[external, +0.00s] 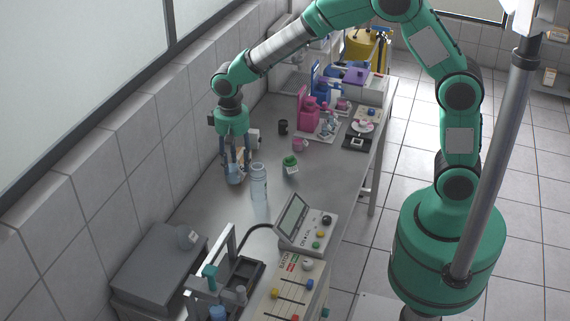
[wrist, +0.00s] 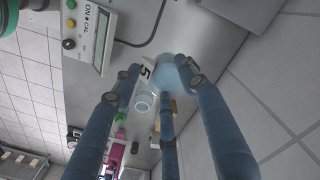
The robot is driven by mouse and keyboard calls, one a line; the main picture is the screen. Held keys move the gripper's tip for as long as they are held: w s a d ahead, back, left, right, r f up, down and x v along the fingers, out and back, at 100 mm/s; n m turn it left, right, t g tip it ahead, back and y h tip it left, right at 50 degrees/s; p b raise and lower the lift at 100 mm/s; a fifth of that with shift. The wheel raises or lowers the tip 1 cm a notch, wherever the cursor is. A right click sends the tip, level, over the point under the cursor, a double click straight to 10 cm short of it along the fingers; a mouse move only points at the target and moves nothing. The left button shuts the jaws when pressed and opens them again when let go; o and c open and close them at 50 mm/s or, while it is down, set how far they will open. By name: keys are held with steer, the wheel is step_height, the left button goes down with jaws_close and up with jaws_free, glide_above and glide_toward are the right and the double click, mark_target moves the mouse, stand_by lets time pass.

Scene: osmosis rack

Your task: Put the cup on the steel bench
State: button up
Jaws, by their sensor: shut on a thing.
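My gripper (external: 235,170) points down over the left part of the steel bench (external: 222,212), near the tiled wall. Its blue fingers are shut on a pale blue cup (external: 235,179), which also shows between the fingertips in the wrist view (wrist: 173,76). The fingers hide part of the cup. The cup is at or just above the bench top; I cannot tell whether it touches. A clear bottle (external: 259,183) stands upright on the bench just right of the cup, and it shows in the wrist view (wrist: 144,102).
A green-labelled jar (external: 290,165), a pink mug (external: 299,144) and a black cup (external: 283,127) stand farther back. A control box with a screen (external: 304,226) stands nearer the camera. A grey box (external: 158,268) is at lower left. Bare bench lies between the cup and control box.

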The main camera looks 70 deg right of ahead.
steer(key=s+d+f, duration=0.2)
steer(key=d+f, duration=0.1)
steer(key=f, duration=1.4)
steer(key=shift+s, duration=0.1)
glide_above(208, 217)
steer(key=shift+d+f, duration=0.1)
steer(key=shift+f, duration=0.7)
steer(key=shift+f, duration=0.1)
steer(key=shift+f, duration=1.65)
steer(key=shift+f, duration=0.1)
